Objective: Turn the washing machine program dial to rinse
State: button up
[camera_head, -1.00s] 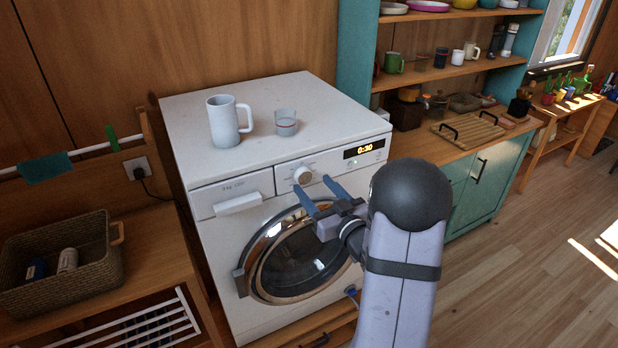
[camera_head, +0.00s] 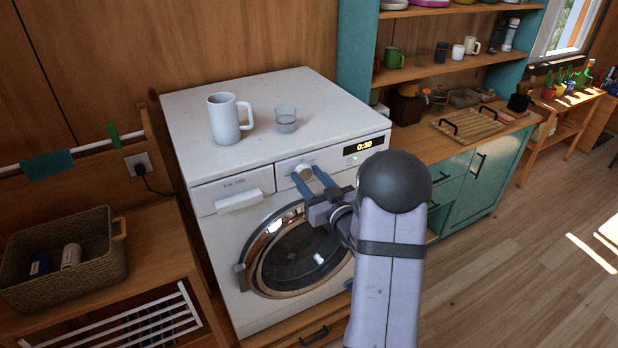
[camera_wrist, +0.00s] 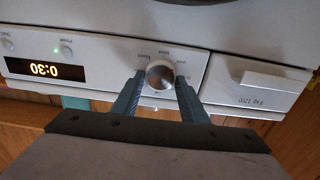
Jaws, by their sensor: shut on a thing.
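The white washing machine (camera_head: 215,262) stands against the wood wall with its round door closed. Its program dial (camera_head: 305,172) is a round knob on the front panel, left of the lit display (camera_head: 364,145) reading 0:30. My gripper (camera_head: 308,176) is at the dial, its two blue fingers on either side of the knob and shut on it. In the wrist view, upside down, the dial (camera_wrist: 160,74) sits between the fingertips. Small labels ring the dial, but they are too small to read surely, and the pointer's setting cannot be told.
A white mug (camera_head: 226,120) and a small glass (camera_head: 286,119) stand on top of the machine. The detergent drawer (camera_head: 232,190) is left of the dial. A wicker basket (camera_head: 60,290) is at the left and a teal cabinet (camera_head: 466,190) at the right.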

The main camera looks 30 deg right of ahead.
jog(key=shift+m, duration=0.3)
jog(key=m, duration=0.4)
jog(key=shift+d+f, duration=0.1)
jog(key=shift+d+m, duration=0.1)
jog(key=shift+m, duration=2)
jog(key=o, duration=1)
